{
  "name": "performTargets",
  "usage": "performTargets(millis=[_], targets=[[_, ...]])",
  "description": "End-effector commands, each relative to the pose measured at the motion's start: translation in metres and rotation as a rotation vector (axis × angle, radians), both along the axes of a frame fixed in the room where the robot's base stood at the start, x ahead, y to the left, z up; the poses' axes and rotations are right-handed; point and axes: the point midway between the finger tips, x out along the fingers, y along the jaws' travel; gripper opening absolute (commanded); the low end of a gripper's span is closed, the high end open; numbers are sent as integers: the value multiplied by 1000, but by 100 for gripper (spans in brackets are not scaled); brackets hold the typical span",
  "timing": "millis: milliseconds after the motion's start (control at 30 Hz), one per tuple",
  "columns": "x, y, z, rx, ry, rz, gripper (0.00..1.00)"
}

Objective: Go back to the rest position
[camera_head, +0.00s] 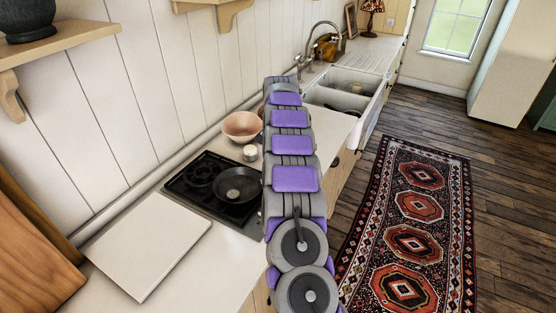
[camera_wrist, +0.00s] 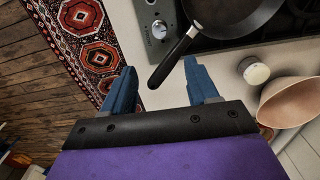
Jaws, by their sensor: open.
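My arm stretches forward over the counter edge in the head view, and its far end hides my gripper there. The pan (camera_head: 238,185) sits on the black stove in the head view, left of my arm.
A pink bowl (camera_head: 241,126) and a small white jar (camera_head: 250,153) stand behind the stove (camera_head: 205,175). A white board (camera_head: 150,243) lies nearer on the counter. The sink (camera_head: 340,91) is farther back. A patterned rug (camera_head: 412,215) covers open floor at right.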

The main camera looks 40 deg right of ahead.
Motion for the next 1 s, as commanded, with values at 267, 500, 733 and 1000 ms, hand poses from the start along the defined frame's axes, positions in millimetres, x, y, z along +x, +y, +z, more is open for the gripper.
performTargets(millis=[267, 500, 733, 1000], targets=[[0, 0, 0, 0, 0, 0, 59], [0, 0, 0, 0, 0, 0, 59], [-2, 30, 17, 18, -1, 70, 59], [-25, 116, 61, 54, -5, 281, 59]])
